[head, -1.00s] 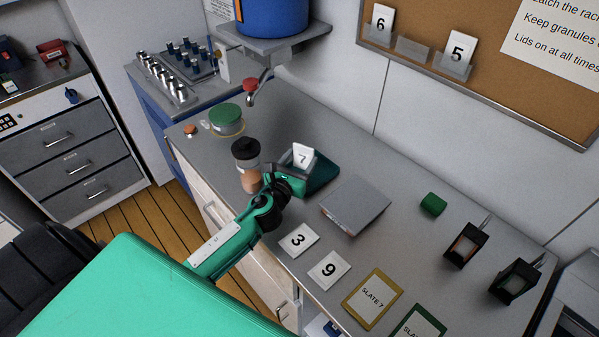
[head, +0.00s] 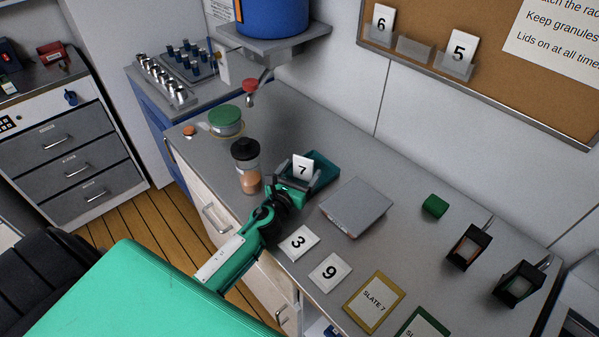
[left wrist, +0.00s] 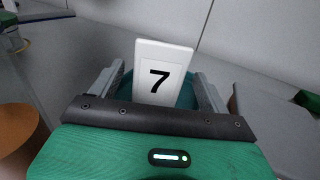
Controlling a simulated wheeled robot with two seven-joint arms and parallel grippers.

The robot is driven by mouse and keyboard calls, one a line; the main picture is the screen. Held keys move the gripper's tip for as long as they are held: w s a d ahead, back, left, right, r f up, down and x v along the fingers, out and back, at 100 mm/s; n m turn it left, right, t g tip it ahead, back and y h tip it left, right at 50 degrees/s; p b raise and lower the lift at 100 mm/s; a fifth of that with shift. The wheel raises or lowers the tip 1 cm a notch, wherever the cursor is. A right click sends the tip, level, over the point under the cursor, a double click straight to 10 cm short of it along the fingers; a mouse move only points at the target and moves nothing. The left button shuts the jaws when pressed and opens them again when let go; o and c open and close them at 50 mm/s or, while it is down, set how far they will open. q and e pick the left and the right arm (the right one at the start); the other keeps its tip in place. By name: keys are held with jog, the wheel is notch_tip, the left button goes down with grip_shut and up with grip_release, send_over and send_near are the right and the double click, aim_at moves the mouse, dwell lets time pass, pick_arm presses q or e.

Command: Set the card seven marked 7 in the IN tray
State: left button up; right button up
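The white card seven (head: 303,167) stands nearly upright at the near left part of the teal tray (head: 326,172), its 7 facing me. I cannot read a label on the tray. My left gripper (head: 299,183) is at the tray's near side, around the card. In the left wrist view, the card (left wrist: 161,75) is between the two grey fingers (left wrist: 163,92), with a small gap on each side, so the gripper looks open. Part of the tray (left wrist: 187,94) shows behind the card. The card's lower edge is hidden by the gripper. My right gripper is not in view.
A jar with a black lid (head: 246,168) stands close left of my gripper. A grey scale (head: 356,205) is right of the tray. Cards 3 (head: 298,243) and 9 (head: 330,272) lie in front. A green block (head: 435,206) lies farther right, with clear counter around it.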

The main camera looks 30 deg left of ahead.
pick_arm(q)
jog(key=shift+r, duration=0.1)
jog(key=s, duration=0.3)
jog(key=s+b, duration=0.1)
jog(key=s, duration=0.3)
jog(key=s+b, duration=0.1)
jog(key=s, duration=0.2)
jog(key=shift+s+d, duration=0.3)
jog(key=shift+s, duration=0.75)
